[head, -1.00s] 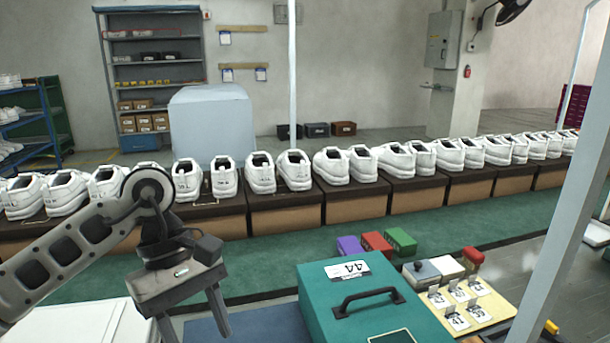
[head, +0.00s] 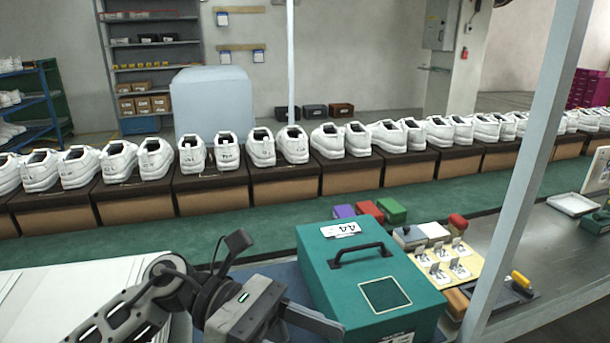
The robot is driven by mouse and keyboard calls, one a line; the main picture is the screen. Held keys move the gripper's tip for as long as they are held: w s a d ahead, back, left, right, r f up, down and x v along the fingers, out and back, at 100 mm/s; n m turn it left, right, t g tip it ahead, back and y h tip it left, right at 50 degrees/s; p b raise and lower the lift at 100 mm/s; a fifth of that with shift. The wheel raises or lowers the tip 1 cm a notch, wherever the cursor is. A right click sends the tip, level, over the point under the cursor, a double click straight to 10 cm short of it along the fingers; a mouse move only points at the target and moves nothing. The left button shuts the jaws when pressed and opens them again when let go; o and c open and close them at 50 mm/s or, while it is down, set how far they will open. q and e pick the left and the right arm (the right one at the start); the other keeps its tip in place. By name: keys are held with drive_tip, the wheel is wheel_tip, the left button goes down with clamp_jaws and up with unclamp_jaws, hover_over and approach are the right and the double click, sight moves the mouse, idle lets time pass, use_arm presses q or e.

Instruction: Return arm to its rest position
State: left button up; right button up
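My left arm comes in from the lower left of the head view. Its gripper (head: 300,330) is low, just left of the teal box, with fingers pointing right and down. One finger shows clearly in front of the teal box's left side. The rest of the fingers are cut off by the bottom edge, so its opening cannot be judged. No object shows in it. My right arm and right gripper are not in view.
A teal box (head: 335,259) with a dark handle stands at the centre front. A wooden board with tags (head: 455,250) lies right of it. A white panel (head: 85,285) lies at left. A grey post (head: 528,165) rises at right. White shoes (head: 293,144) line the back on boxes.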

use_arm(q)
drive_tip(key=w+a+f+n+t, duration=0.2)
drive_tip(key=w+a+n+t, duration=0.15)
drive_tip(key=n+t, duration=1.05)
drive_tip(key=w+a+f+n+t, duration=0.3)
drive_tip(key=n+t, duration=0.6)
drive_tip(key=n, duration=1.1)
drive_tip(key=s+a+f+n+g+y, duration=0.2)
drive_tip(key=s+a+f+n+y, duration=0.1)
drive_tip(key=f+n, duration=0.3)
drive_tip(key=s+a+f+n+g+y, duration=0.2)
drive_tip(key=s+a+f+n+y, duration=0.1)
drive_tip(key=f, duration=0.6)
drive_tip(key=s+a+f+n+g+y, duration=0.2)
drive_tip(key=s+f+n+y, duration=0.3)
drive_tip(key=f+n, duration=0.3)
drive_tip(key=shift+a+f+n+g+y, duration=0.25)
drive_tip(key=shift+a+n+g+y, duration=0.15)
drive_tip(key=shift+n+y, duration=0.45)
